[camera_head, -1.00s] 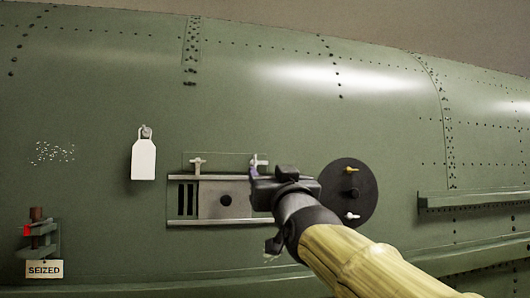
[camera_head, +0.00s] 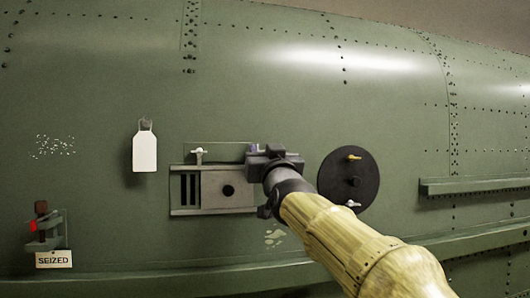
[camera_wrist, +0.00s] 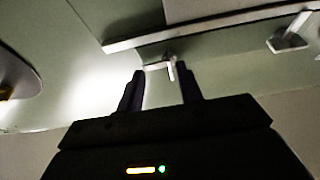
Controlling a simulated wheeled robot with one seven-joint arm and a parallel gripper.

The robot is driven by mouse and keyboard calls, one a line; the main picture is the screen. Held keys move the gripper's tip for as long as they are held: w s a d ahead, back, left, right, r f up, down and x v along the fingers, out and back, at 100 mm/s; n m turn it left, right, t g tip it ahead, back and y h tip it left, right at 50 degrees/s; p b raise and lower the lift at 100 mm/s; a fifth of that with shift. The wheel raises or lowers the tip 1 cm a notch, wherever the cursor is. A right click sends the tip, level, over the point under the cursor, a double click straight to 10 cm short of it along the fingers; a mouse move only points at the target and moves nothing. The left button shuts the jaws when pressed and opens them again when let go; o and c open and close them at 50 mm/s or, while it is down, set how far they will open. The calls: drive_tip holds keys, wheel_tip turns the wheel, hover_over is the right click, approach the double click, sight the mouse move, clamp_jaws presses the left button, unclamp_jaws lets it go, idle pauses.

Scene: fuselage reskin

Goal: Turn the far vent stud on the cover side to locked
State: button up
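The vent (camera_head: 215,190) is a pale rectangular plate with dark slots on its left and a black round spot, set in the green fuselage. A light T-shaped stud (camera_head: 198,152) stands above its upper left and also shows at the right of the wrist view (camera_wrist: 288,40). A second stud (camera_wrist: 172,68) shows just beyond my fingertips in the wrist view. It is hidden behind my gripper (camera_head: 254,148) in the head view. In the wrist view my gripper (camera_wrist: 160,82) has its two dark fingers apart, roughly lined up with this stud. I cannot tell if they touch it.
A black round disc (camera_head: 338,188) with a yellow and a white stud is right of my gripper. A white tag (camera_head: 144,152) hangs at left. A red-marked fitting with a SEIZED label (camera_head: 54,260) is lower left. A ledge (camera_head: 475,186) juts at right.

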drive_tip(key=c, duration=0.4)
drive_tip(key=shift+r+m+h+p, duration=0.1)
drive_tip(key=shift+m+h+p, duration=0.3)
drive_tip(key=shift+m+p, duration=0.2)
drive_tip(key=m+h+p, duration=0.1)
drive_tip(key=m+p, duration=0.1)
drive_tip(key=m, duration=0.1)
drive_tip(key=shift+a+h, duration=0.1)
drive_tip(key=shift+h, duration=0.2)
drive_tip(key=shift+f+m+h+p, duration=0.25)
drive_tip(key=shift+m+h+p, duration=0.6)
drive_tip(key=shift+m, duration=0.8)
drive_tip(key=shift+f+m+h+p, duration=0.2)
drive_tip(key=shift+m+h+p, duration=0.45)
drive_tip(key=shift+m+p, duration=0.7)
drive_tip(key=shift+m+b, duration=0.3)
drive_tip(key=shift+m, duration=0.1)
drive_tip(key=o, duration=1)
drive_tip(key=shift+s+f, duration=0.1)
